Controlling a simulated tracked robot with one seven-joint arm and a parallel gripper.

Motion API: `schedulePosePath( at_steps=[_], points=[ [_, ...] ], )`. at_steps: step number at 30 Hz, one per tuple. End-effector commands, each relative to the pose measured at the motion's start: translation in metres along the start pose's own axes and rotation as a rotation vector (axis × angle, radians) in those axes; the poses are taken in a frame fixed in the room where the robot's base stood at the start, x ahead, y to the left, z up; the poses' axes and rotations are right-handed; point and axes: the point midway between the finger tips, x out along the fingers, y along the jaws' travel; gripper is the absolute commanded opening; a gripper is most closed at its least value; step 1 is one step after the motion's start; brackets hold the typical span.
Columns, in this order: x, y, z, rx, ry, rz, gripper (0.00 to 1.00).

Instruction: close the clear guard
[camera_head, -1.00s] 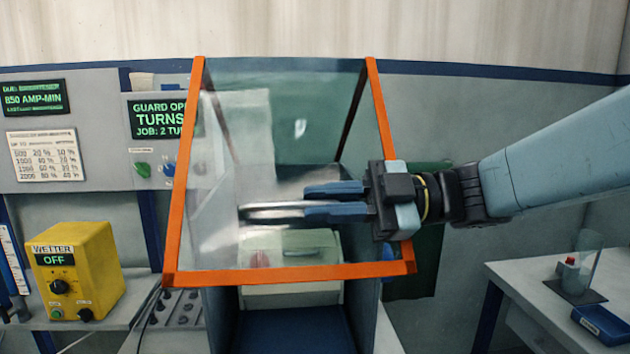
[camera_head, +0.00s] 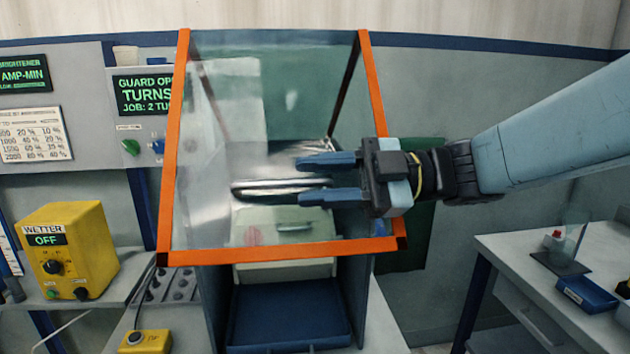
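The clear guard (camera_head: 215,150) is a transparent panel with an orange frame; it stands raised and tilted over the opening of a cabinet. A console screen beside it begins "GUARD OP", its end hidden by the frame. A silver bar (camera_head: 262,188) shows at the panel's middle; I cannot tell whether it is fixed to the panel or seen through it. My gripper (camera_head: 328,179) comes in from the right across the panel. Its two blue fingers are apart, one above and one below the level of the bar's right end. I cannot tell whether they touch it.
A yellow wetter box (camera_head: 72,248) reading OFF stands on the left bench. A blue tray (camera_head: 288,315) lies below the guard. A side table (camera_head: 500,255) at right carries a blue bin (camera_head: 586,294) and a small clear shield.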

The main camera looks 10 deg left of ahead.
Motion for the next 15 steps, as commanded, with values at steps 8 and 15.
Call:
schedulePosePath(
  at_steps=[8,15],
  points=[
    [-0.021,0.000,0.000,0.000,-0.001,0.001,0.38],
    [-0.068,0.000,0.000,0.000,-0.002,0.002,0.38]
  ],
)
